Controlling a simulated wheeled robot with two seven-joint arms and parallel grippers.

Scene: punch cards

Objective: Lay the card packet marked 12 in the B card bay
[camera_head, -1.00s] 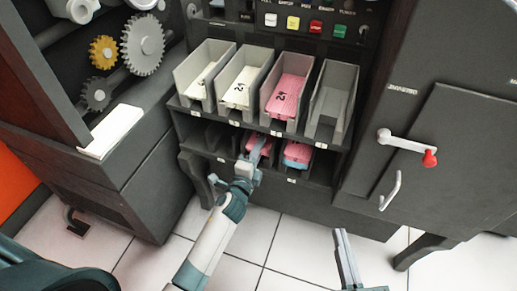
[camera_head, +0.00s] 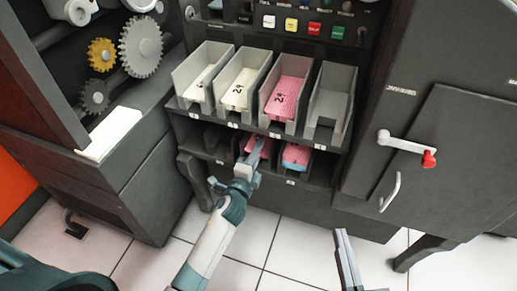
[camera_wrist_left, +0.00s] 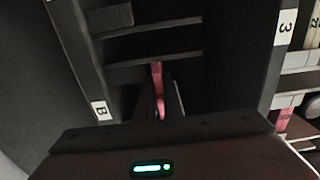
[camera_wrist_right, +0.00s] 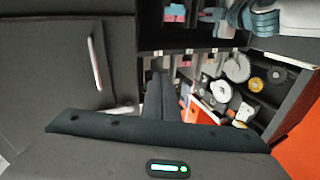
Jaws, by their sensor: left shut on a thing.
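My left gripper (camera_head: 257,155) reaches into the lower row of bays and is shut on a pink card packet (camera_head: 251,144). In the left wrist view a thin pink strip of the packet (camera_wrist_left: 158,88) shows edge-on between the fingers. Its mark is not readable. A label B (camera_wrist_left: 100,110) shows on a shelf edge at the left of that view, beside a dark bay. My right gripper (camera_head: 344,250) is low at the front, away from the bays. Its fingers lie side by side and look shut, with nothing seen between them.
A pink and blue packet (camera_head: 296,156) lies in the neighbouring lower bay. Above stand several grey bins; one holds pink cards (camera_head: 287,92), and the rightmost bin (camera_head: 331,98) looks empty. A cabinet with a red-tipped handle (camera_head: 428,159) is at right. Floor in front is clear.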

